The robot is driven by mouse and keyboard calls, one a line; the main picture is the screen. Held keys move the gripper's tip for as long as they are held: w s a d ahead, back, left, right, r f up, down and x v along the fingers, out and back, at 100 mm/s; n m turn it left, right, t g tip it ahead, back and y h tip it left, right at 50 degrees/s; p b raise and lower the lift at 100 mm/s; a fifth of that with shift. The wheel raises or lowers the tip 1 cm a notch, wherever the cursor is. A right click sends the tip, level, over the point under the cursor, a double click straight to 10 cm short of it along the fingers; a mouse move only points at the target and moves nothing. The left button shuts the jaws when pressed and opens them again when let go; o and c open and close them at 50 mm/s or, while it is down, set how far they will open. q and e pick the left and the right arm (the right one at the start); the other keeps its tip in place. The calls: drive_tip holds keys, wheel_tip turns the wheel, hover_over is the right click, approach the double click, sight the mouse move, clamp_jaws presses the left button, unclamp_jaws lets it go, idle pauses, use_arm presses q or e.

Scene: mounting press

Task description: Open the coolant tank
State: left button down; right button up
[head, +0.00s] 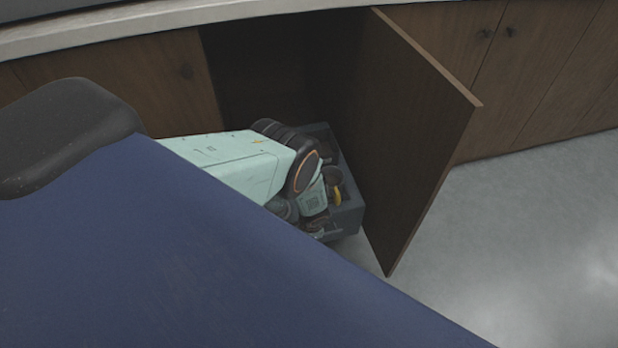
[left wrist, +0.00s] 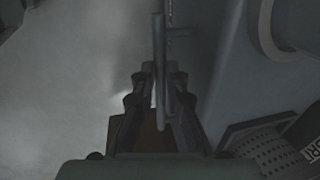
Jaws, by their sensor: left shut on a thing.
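A dark grey open-topped box (head: 347,211), which looks like the coolant tank, stands at the open cabinet, partly hidden by my left arm. A small yellow part (head: 337,195) shows inside its rim. My left arm reaches over the box from the left, and its gripper is mostly hidden there in the head view. In the left wrist view my left gripper (left wrist: 157,98) is shut on a thin grey upright edge or bar (left wrist: 159,45). I cannot tell whether this is part of the tank's lid. My right gripper is not in view.
The brown cabinet door (head: 420,130) stands open just right of the box. Closed cabinet doors (head: 545,60) lie further right. A large blue surface (head: 180,270) fills the lower left. The grey floor (head: 530,240) at the right is clear. The wrist view shows a perforated grey part (left wrist: 262,145).

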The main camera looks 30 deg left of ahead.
use_arm(q)
drive_tip(key=shift+w, duration=0.1)
drive_tip(key=c, duration=1.4)
unclamp_jaws()
drive_tip(key=shift+o, duration=0.2)
drive_tip(key=shift+r, duration=0.1)
wheel_tip(320, 180, up, 12)
drive_tip(key=s+d, duration=0.1)
drive_tip(key=shift+s+d+f, duration=0.2)
drive_tip(key=shift+s+d, duration=0.1)
drive_tip(key=shift+d, duration=0.1)
